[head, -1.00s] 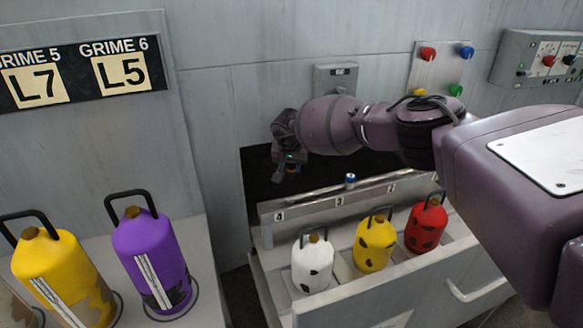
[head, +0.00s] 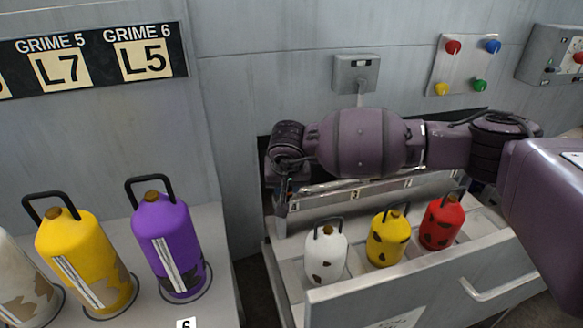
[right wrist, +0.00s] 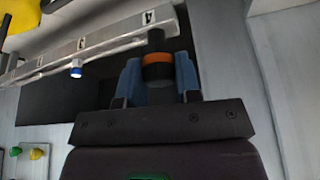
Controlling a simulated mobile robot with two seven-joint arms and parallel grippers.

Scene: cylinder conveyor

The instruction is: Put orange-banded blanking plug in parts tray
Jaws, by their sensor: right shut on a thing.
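The orange-banded blanking plug (right wrist: 157,58) is dark with an orange ring and sits between the blue fingers of my right gripper (right wrist: 158,75) in the right wrist view. The gripper is shut on it. In the head view my right gripper (head: 281,190) points down at the left end of a numbered metal rail (head: 322,201), by label 4. The plug's far end overlaps the rail in the wrist view; I cannot tell whether it is seated in it. I cannot make out a parts tray. My left gripper is not in view.
A small blue-and-white plug (right wrist: 76,69) is on the rail. White (head: 326,255), yellow (head: 387,240) and red (head: 441,223) canisters stand in the drawer (head: 420,275) before it. Purple (head: 168,245) and yellow (head: 85,262) canisters stand on the left counter. A dark opening lies behind the rail.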

